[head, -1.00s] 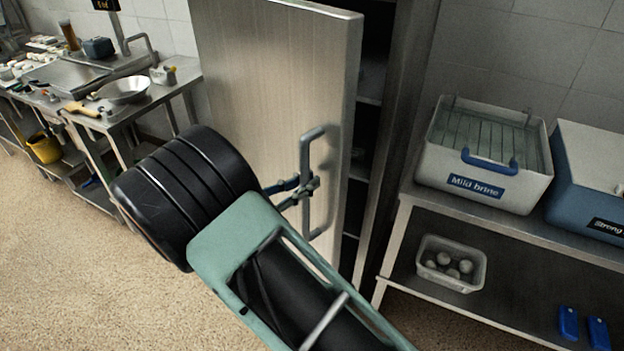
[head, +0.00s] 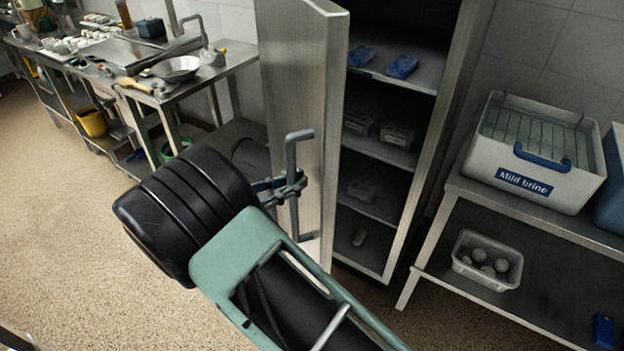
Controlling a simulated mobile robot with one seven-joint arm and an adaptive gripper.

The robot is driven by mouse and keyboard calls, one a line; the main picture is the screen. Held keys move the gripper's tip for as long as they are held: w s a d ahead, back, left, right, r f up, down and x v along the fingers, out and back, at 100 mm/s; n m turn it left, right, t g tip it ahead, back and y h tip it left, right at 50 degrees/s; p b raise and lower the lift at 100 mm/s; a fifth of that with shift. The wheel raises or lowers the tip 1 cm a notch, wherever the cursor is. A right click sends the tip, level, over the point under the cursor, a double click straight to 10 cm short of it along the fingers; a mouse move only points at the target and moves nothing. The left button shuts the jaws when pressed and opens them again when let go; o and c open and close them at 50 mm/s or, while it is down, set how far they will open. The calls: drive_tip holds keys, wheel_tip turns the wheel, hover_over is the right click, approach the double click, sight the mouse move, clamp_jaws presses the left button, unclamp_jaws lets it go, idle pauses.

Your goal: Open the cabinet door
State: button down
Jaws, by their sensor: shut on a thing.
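Blue items (head: 402,66) lie on an upper shelf, with clear containers (head: 397,133) below. My arm hides the lower left part of the door.
A steel bench (head: 215,68) with a pan (head: 176,69) stands to the left. To the right is a rack (head: 540,225) with a "Mild brine" box (head: 535,160) and a small tub (head: 486,260). The speckled floor (head: 60,215) at left is clear.

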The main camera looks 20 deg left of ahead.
drive_tip(key=shift+s+a+f, duration=0.1)
drive_tip(key=shift+s+a, duration=0.35)
drive_tip(key=shift+a, duration=0.25)
drive_tip(key=shift+s+a, duration=0.4)
drive_tip(key=shift+a, duration=0.35)
drive_tip(key=shift+s+a+f, duration=0.1)
drive_tip(key=shift+s+a, duration=0.35)
drive_tip(key=shift+a, duration=0.25)
drive_tip(key=c, duration=1.8)
unclamp_jaws()
drive_tip(key=shift+s+r, duration=0.15)
drive_tip(key=shift+c, duration=0.2)
drive_tip(key=v, duration=1.1)
drive_tip(key=shift+s+a, duration=0.25)
drive_tip(key=shift+a, duration=0.1)
